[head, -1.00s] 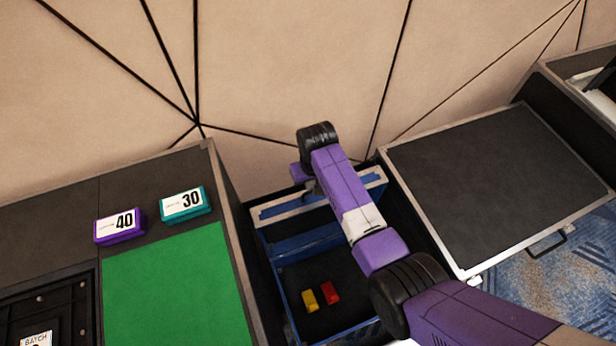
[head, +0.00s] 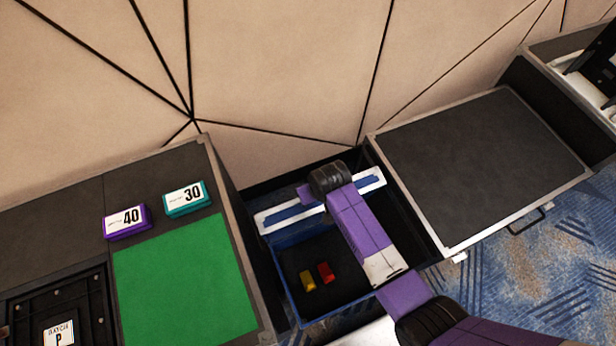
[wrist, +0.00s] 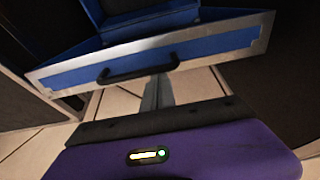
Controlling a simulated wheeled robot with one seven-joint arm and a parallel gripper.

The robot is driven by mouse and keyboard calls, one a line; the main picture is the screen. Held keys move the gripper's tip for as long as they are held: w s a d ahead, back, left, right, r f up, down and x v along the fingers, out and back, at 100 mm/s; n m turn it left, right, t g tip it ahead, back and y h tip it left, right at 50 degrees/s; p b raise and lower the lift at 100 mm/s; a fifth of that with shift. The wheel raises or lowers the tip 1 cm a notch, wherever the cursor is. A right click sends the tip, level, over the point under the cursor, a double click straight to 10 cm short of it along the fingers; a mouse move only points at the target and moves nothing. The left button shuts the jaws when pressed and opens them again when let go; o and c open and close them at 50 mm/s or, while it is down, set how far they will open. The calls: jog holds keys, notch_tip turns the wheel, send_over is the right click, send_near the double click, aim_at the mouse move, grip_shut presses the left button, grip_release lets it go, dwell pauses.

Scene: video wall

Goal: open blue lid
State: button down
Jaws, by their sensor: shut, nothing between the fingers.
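The blue lid (head: 281,213) of a blue box (head: 290,292) stands raised at the box's back edge, seen as a thin blue strip in a silver frame. The box is open, with a yellow block (head: 307,279) and a red block (head: 325,271) inside. In the wrist view the lid's blue face (wrist: 215,48) shows with its silver frame and a black handle (wrist: 138,66). My gripper (wrist: 158,92) is shut and empty, close to the handle; I cannot tell whether it touches. In the head view my wrist hides the fingertips and the lid's middle.
A dark-topped case (head: 480,165) stands right of the box. On the left are a green mat (head: 185,280), a purple 40 block (head: 127,220) and a teal 30 block (head: 187,198). The beige wall (head: 280,70) is close behind the lid.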

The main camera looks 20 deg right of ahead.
aim_at(320, 209)
jog(key=s+p, duration=0.2)
jog(key=s, duration=0.4)
jog(key=shift+f, duration=0.4)
